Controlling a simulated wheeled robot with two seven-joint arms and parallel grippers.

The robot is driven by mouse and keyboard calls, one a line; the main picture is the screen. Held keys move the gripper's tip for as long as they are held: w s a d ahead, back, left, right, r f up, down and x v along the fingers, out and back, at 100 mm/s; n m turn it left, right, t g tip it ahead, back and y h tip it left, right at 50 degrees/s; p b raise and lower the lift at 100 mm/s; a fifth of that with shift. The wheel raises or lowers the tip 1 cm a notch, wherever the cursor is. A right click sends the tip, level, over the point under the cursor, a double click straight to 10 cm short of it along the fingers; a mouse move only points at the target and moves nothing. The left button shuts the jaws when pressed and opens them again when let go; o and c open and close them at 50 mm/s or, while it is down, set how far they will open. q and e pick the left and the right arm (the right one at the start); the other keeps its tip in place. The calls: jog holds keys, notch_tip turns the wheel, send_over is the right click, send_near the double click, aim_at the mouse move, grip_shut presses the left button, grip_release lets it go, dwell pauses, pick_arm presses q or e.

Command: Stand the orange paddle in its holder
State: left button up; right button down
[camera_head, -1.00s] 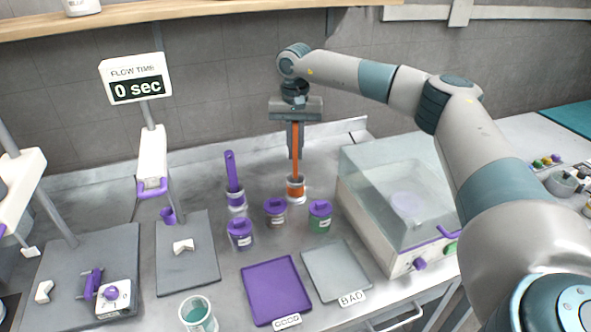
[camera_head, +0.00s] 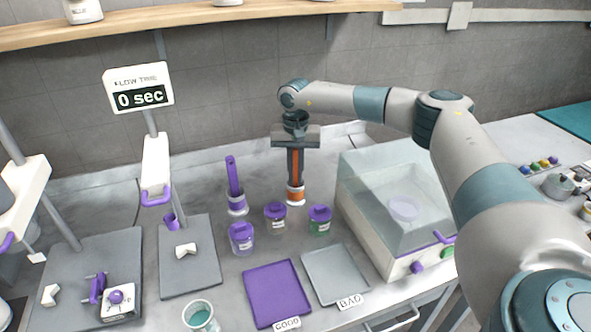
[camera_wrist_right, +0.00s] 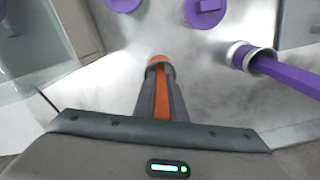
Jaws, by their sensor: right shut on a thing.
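The orange paddle (camera_head: 296,162) stands upright at the back of the bench, its lower end at a small white and orange holder (camera_head: 296,196). My right gripper (camera_head: 296,180) points straight down and is shut on the paddle's shaft, just above the holder. In the right wrist view the orange shaft (camera_wrist_right: 162,95) runs between the fingers, with an orange rim (camera_wrist_right: 158,61) at their tips. The fingers hide part of the shaft, and I cannot tell how deep its lower end sits. My left gripper is not in view.
A purple paddle (camera_head: 233,177) stands in its own holder to the left. Lidded jars (camera_head: 276,216) stand in front. A clear-covered box (camera_head: 395,205) is close on the right. Purple (camera_head: 272,295) and grey (camera_head: 334,275) trays lie nearer the front.

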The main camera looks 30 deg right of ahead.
jog(key=shift+f, duration=0.2)
jog(key=c, duration=1.8)
grip_release()
jog(key=shift+r, duration=0.25)
jog(key=shift+r+b, duration=0.25)
jog(key=shift+b, duration=0.1)
notch_tip(320, 180, up, 10)
jog(key=b, duration=0.4)
jog(key=shift+r, duration=0.7)
